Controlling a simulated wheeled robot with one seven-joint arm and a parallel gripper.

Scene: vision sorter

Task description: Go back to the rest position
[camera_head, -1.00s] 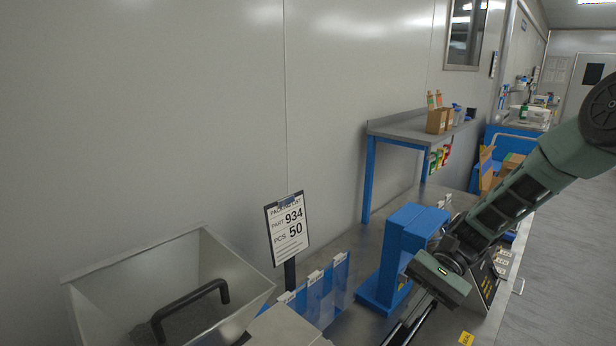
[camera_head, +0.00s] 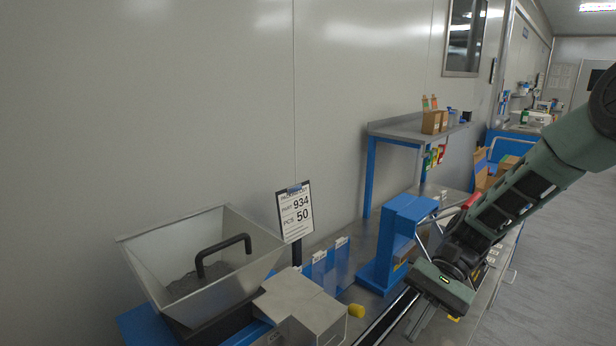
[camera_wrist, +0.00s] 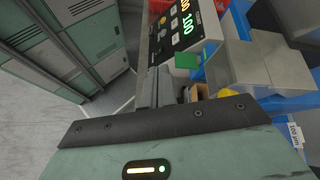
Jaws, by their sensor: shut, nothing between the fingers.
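My gripper (camera_head: 420,322) hangs at the end of my green arm at the lower right of the head view, above the bench near the blue stand (camera_head: 398,240). Its fingers point down and are close together, with nothing seen between them. In the wrist view the shut fingers (camera_wrist: 160,88) show beyond the dark plate of the gripper body. The part of the bench right under the gripper is partly hidden.
A metal hopper (camera_head: 140,255) with a black handle stands at the lower left. Beside it are a packing list sign (camera_head: 295,210) and a yellow knob (camera_head: 356,310). In the wrist view, a display panel (camera_wrist: 185,25) and green-grey lockers (camera_wrist: 85,45) show; grey floor lies left.

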